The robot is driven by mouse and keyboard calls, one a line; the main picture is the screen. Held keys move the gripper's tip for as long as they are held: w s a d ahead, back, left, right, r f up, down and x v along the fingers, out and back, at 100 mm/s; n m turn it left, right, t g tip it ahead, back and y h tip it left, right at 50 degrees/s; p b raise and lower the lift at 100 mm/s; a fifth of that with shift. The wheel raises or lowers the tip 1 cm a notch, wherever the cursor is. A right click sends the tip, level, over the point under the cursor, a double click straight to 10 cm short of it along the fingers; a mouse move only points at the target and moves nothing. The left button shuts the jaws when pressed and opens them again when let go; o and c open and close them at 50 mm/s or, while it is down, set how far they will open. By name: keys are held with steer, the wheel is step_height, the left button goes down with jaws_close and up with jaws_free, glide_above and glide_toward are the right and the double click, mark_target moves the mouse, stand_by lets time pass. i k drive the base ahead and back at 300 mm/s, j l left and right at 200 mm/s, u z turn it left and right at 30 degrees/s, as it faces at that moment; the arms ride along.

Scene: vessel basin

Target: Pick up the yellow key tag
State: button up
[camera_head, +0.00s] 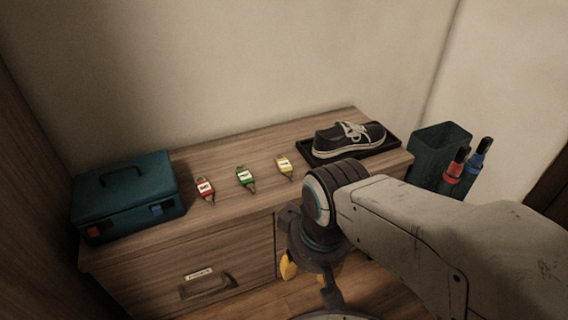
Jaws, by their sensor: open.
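The yellow key tag (284,166) lies on the wooden cabinet top, at the right end of a row of three tags. It has a white label and a small metal end pointing toward the front edge. My gripper (312,270) hangs in front of the cabinet, below and to the right of the yellow tag, apart from it. Its yellow-tipped fingers are open and partly hidden behind its own dark parts. I see nothing held in it.
A green key tag (244,177) and a red key tag (205,189) lie left of the yellow one. A teal toolbox (125,197) stands at the left. A shoe (347,139) sits on a black tray (390,146) at the right. A green bin (437,150) stands beyond.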

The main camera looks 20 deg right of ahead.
mark_target(285, 168)
steer(key=i+u, duration=0.1)
steer(key=u, duration=0.35)
steer(key=i+u, duration=0.1)
steer(key=u, duration=0.35)
steer(key=i+u, duration=0.1)
steer(key=u, duration=0.35)
steer(key=i+u, duration=0.1)
steer(key=u, duration=0.35)
steer(key=l+u, duration=0.15)
steer(key=u, duration=0.3)
